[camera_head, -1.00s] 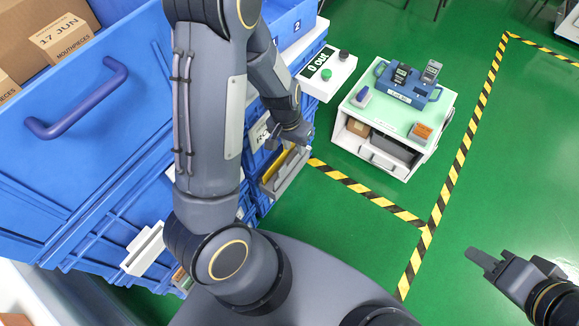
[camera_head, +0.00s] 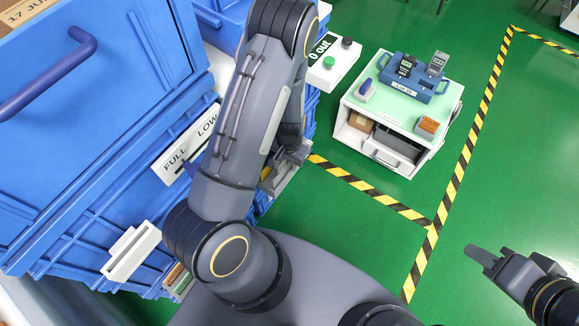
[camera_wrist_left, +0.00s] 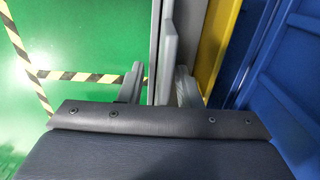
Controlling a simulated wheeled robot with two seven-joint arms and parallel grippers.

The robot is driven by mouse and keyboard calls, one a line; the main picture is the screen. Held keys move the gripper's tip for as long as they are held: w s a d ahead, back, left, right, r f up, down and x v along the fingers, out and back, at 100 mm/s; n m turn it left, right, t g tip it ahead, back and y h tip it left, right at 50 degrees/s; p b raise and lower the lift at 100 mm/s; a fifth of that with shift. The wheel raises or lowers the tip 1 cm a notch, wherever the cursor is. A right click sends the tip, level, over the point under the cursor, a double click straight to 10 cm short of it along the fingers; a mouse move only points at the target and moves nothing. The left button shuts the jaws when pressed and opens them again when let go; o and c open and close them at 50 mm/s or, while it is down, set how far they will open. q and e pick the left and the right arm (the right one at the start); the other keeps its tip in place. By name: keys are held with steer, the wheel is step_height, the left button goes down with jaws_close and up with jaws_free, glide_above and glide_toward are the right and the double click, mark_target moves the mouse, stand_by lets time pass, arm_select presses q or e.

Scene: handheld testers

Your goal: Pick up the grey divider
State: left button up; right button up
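A grey divider (camera_wrist_left: 169,60) stands upright in the left wrist view, beside a yellow panel (camera_wrist_left: 212,50). Another grey panel (camera_wrist_left: 154,40) runs parallel just left of it; it may be the bin's wall. My left gripper (camera_wrist_left: 158,85) is open, one finger on each side of these two grey panels. The right finger is close to the divider; I cannot tell whether it touches. In the head view the open bin (camera_head: 284,183) is partly hidden by my left arm, and that gripper (camera_head: 293,155) is hard to make out. My right gripper (camera_head: 480,256) hangs over bare floor at right, apparently empty.
Blue bins (camera_head: 90,130) fill the left side, with a protruding handle (camera_head: 50,75). A white counter box (camera_head: 330,66) and a white cabinet (camera_head: 395,115) bearing testers in a blue holder (camera_head: 413,85) stand beyond. Green floor (camera_head: 350,235) is open at right.

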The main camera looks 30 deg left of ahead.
arm_select(q)
jaws_close()
steer(key=shift+r, duration=0.1)
stand_by(0.3)
